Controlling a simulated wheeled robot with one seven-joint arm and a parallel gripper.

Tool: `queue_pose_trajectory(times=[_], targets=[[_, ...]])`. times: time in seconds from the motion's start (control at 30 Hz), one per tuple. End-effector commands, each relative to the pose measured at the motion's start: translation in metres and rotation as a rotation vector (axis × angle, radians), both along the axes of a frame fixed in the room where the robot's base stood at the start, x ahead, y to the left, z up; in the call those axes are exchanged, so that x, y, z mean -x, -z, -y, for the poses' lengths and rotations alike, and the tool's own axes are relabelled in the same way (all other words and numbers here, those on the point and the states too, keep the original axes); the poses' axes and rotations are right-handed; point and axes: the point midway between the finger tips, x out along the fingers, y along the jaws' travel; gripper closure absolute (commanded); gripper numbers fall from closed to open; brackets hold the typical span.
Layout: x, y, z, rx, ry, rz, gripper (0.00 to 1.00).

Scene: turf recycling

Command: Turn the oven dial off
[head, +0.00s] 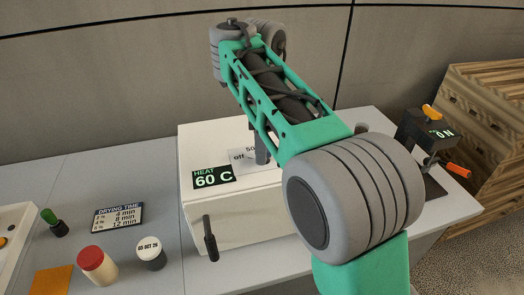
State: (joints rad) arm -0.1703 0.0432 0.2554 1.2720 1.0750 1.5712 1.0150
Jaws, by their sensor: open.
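The oven is a white box (228,222) on the grey counter, with a black display (213,178) reading "HEAT 60 C". Beside the display is a white dial plate (240,160) marked "off" and "50". The rest of the plate and the dial's pointing direction are hidden behind my green and grey arm. My gripper (260,148) shows only as a dark grey finger-like part below the arm, over the plate. It is open. I cannot tell whether it touches the dial.
A dark handle (211,238) stands out at the oven's front. Left are a drying-time card (118,217), a red-capped jar (97,266), a dated jar (150,255) and a green-handled tool (54,223). Right are a black device (432,135) and stacked pallets (490,120). A wall is behind.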

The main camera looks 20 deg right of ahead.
Motion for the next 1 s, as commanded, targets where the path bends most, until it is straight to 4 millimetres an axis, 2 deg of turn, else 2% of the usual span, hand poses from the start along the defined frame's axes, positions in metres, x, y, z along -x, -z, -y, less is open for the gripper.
queue_pose_trajectory(times=[0.17, 0.9, 1.0], targets=[[-0.0001, -0.0014, 0.0007, 0.000, 0.001, 0.001, 0.41], [0.0001, -0.0011, 0.0010, 0.000, 0.001, 0.000, 1.00], [0.0001, -0.0010, 0.0010, 0.000, 0.000, 0.000, 1.00]])
